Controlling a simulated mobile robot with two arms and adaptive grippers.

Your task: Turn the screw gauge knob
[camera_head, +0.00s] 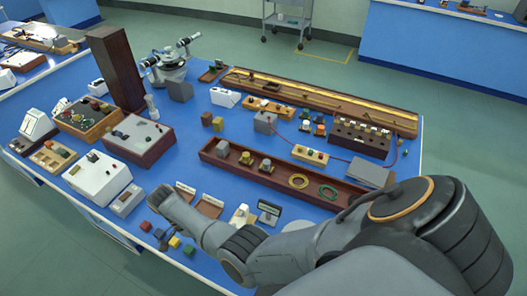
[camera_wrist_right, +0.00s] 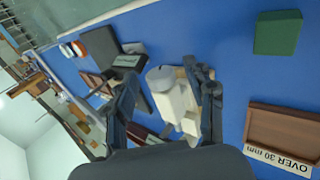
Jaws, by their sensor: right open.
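The screw gauge (camera_wrist_right: 176,105) shows in the right wrist view as a pale body on a cream base, with a round grey knob (camera_wrist_right: 160,78) at its upper end. My right gripper (camera_wrist_right: 163,74) is open, one dark finger on each side of the gauge. The right finger is close beside the body; I cannot tell if it touches. In the head view a small white and cream piece (camera_head: 240,214), which looks like the gauge, stands behind my right arm. The fingers are hard to make out there. My left gripper is not in view.
A dark display (camera_head: 268,211) stands beside the gauge. Small brown trays (camera_head: 210,205) lie to its left, one labelled "OVER 30 mm" (camera_wrist_right: 285,130). A green block (camera_wrist_right: 277,33) and other coloured blocks lie near the front edge. A long wooden tray (camera_head: 280,180) lies behind.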

